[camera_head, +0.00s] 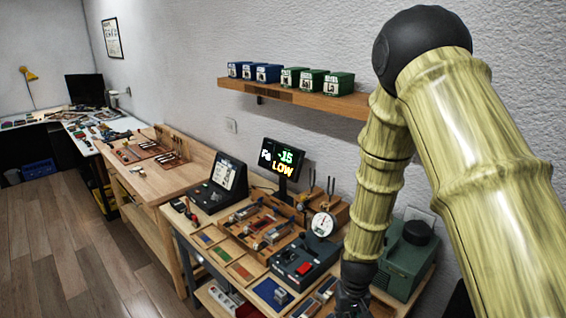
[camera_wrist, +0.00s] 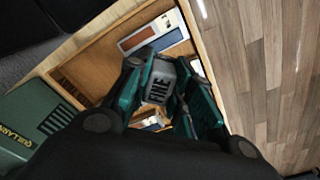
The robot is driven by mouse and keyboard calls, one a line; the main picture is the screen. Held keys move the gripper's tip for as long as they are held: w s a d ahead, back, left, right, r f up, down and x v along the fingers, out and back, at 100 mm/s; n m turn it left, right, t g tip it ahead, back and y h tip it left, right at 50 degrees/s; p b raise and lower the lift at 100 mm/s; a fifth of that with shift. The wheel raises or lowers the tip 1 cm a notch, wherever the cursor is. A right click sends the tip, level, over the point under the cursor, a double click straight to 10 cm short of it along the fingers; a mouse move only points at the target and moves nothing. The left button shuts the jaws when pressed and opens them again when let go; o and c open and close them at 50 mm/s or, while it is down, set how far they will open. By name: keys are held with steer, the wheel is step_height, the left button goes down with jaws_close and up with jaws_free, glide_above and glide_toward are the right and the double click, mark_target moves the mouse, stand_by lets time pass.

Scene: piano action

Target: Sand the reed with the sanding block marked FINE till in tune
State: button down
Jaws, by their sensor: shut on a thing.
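The sanding block marked FINE (camera_wrist: 159,84) is grey with dark lettering. In the wrist view it sits between the fingers of my gripper (camera_wrist: 166,92), which is shut on it. Below it lies a wooden tray (camera_wrist: 98,75). In the head view my gripper (camera_head: 352,297) is low at the bench's front right, and the block is not clear there. I cannot single out the reed; a dark device with a red button (camera_head: 303,266) stands left of my gripper.
A dial gauge (camera_head: 322,224) stands behind the red-button device. A green machine (camera_head: 408,256) is close on the right and also shows in the wrist view (camera_wrist: 32,122). A block with blue and red faces (camera_wrist: 152,42) lies in the tray. A shelf (camera_head: 300,97) holds several boxes.

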steer(key=w+f, duration=0.1)
steer(key=w, duration=0.2)
steer(key=w+f, duration=0.1)
steer(key=shift+w+f, duration=0.3)
steer(key=shift+s+r, duration=0.4)
steer(key=shift+s, duration=0.5)
steer(key=shift+s+r, duration=0.4)
steer(key=shift+s, duration=0.45)
steer(key=shift+s+r, duration=0.2)
steer(key=shift+r, duration=0.05)
steer(key=shift+w+f, duration=0.3)
steer(key=shift+w, duration=0.3)
steer(key=shift+w+f, duration=0.2)
steer(key=shift+w, duration=0.1)
